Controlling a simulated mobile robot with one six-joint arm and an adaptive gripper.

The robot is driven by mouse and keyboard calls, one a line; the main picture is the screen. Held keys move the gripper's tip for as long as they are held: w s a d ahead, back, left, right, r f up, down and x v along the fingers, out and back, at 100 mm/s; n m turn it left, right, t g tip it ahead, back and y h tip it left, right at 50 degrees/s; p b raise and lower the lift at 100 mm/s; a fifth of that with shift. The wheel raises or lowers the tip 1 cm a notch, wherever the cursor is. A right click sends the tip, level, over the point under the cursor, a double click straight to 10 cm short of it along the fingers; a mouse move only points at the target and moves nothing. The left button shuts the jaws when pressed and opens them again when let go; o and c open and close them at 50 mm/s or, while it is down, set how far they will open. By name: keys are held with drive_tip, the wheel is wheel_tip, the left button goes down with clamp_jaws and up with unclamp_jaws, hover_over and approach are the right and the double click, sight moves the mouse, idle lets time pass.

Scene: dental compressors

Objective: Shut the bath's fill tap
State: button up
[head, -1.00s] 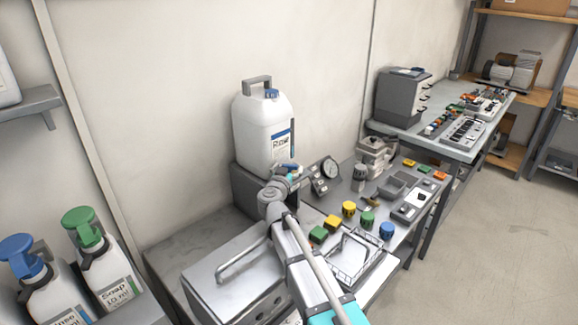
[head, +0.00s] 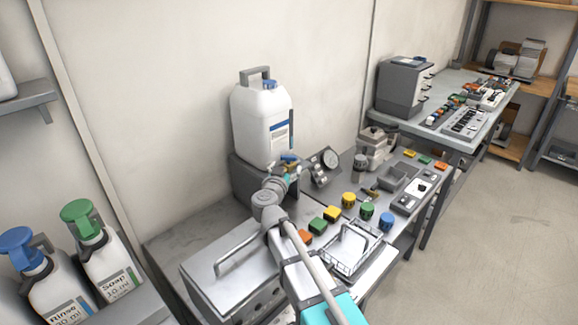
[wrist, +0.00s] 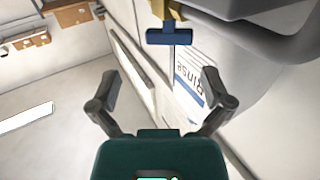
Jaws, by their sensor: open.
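The fill tap shows in the wrist view as a blue T-shaped handle (wrist: 174,37) on a brass-coloured body (wrist: 168,12). It lies beyond my fingertips, roughly between them and a little right of centre. A white jug (head: 260,122) stands above the tap on a grey stand; a label reading "Rinse" (wrist: 188,85) shows in the wrist view. My gripper (wrist: 160,82) is open, with nothing between its fingers. In the head view my gripper (head: 289,170) is by the jug's base, and the arm partly hides the tap there. I cannot tell the tap's setting.
A metal box with a handled lid (head: 225,280) stands in front of the stand. A gauge panel (head: 324,166), coloured blocks and knobs, and a wire basket (head: 352,248) are to the right. Blue- and green-topped bottles (head: 100,250) stand at lower left. The floor at right is clear.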

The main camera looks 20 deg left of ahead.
drive_tip(key=shift+s+r+p, duration=0.1)
drive_tip(key=shift+s+p, duration=0.35)
drive_tip(key=shift+s, duration=0.5)
drive_tip(key=c, duration=0.4)
drive_tip(key=shift+s+a+r+p, duration=0.35)
drive_tip(key=shift+a+r+p, duration=0.05)
drive_tip(key=shift+a+r, duration=0.1)
drive_tip(key=shift+c, duration=0.6)
drive_tip(key=shift+w+r+p, duration=0.3)
drive_tip(key=shift+w+p, duration=0.05)
drive_tip(key=shift+w, duration=0.2)
drive_tip(key=shift+d+r+y, duration=0.1)
drive_tip(key=shift+y, duration=0.2)
